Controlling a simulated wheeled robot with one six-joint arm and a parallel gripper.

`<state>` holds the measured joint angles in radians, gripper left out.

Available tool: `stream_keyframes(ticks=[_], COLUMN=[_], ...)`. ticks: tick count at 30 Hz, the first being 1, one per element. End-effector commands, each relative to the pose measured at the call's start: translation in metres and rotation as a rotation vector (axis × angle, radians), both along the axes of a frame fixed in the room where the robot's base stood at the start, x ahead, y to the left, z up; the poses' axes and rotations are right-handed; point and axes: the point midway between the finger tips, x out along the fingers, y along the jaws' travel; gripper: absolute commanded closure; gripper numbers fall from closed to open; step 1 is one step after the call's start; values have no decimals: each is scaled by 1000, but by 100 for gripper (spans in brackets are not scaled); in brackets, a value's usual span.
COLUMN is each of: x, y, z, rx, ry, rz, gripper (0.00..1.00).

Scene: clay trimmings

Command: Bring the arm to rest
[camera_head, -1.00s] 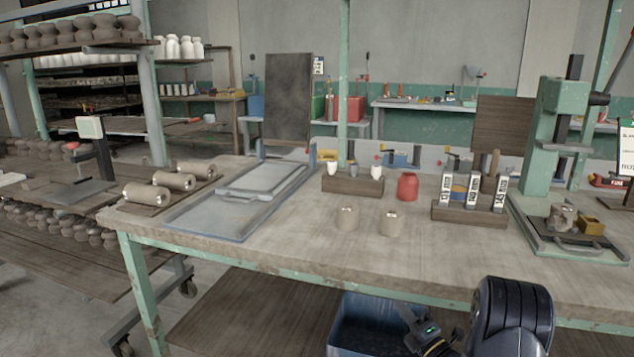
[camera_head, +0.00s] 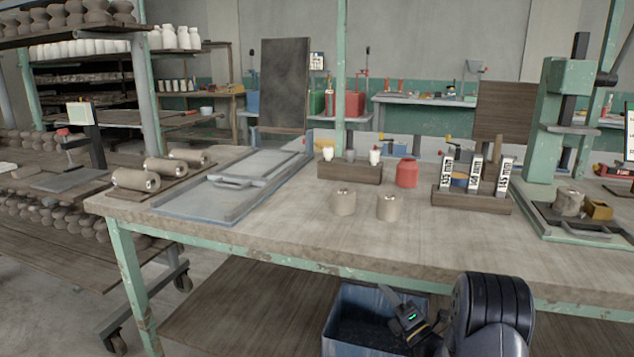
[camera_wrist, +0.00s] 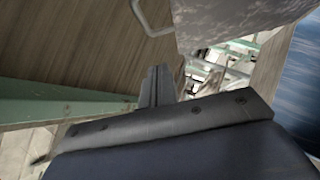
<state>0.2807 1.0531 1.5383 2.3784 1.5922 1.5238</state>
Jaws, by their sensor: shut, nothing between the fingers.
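My arm (camera_head: 492,312) is folded low in front of the bench at the lower right of the head view. My wrist (camera_head: 408,318), with a small green light, is beside the blue bin, below the bench top.
The workbench (camera_head: 290,225) has a green frame edge close to my arm. Two clay cylinders (camera_head: 343,203) (camera_head: 390,207) stand near its front. The blue bin (camera_head: 343,335) stands under the bench beside a wooden lower shelf (camera_head: 235,310). A green press (camera_head: 550,120) is at the right.

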Motion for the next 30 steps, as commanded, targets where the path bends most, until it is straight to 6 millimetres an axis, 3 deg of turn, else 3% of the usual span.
stream_keyframes(ticks=[1,9,15,30], x=[-2,-18,-50,-121], y=[1,6,12,-37], z=[-9,-28,-49,-92], rx=[-3,-25,-24,-26], ry=[-12,-85,-77,-73], rz=[0,-1,-1,4], gripper=[100,100,100,100])
